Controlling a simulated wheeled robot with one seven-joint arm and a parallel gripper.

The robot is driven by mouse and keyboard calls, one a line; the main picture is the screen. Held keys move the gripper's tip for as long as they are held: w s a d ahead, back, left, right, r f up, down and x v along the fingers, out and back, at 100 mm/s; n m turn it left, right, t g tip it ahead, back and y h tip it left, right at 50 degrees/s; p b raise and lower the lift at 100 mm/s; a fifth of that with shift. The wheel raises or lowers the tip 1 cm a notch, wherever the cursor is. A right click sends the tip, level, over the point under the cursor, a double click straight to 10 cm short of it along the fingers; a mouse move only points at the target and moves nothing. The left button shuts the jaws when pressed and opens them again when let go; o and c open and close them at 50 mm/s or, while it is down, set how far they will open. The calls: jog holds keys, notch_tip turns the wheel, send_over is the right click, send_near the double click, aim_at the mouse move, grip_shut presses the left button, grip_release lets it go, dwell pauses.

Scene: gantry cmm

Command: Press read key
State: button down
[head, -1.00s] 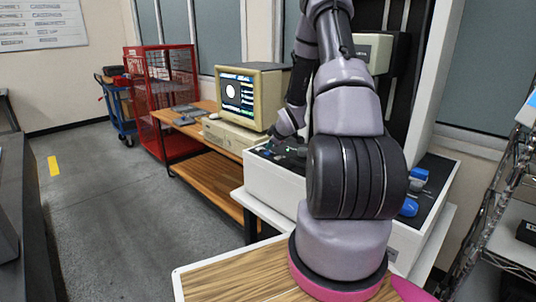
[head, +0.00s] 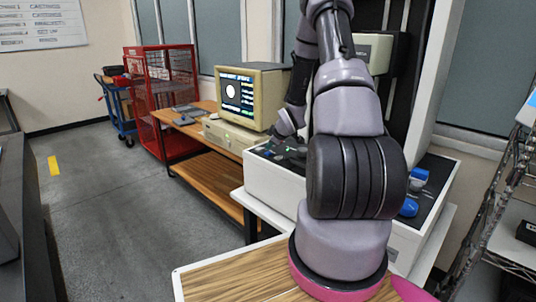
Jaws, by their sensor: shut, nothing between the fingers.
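The white machine base (head: 268,187) has a dark top panel with small controls and a green light (head: 291,149) at its left end. The read key cannot be made out among these small controls. My gripper (head: 276,151) is over this left end of the panel, small and dark. It is shut and empty. Whether it touches a key cannot be told. My arm hides the middle of the panel.
Blue parts (head: 410,207) sit on the panel's right side. A red cage (head: 165,95) and a wire shelf (head: 505,190) flank the area.

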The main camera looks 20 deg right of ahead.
aim_at(270, 153)
jog(key=shift+f, duration=0.15)
jog(key=shift+f, duration=0.3)
jog(key=shift+f, duration=0.35)
dwell(0.9)
jog(key=shift+r, duration=0.8)
jog(key=shift+r, duration=2.5)
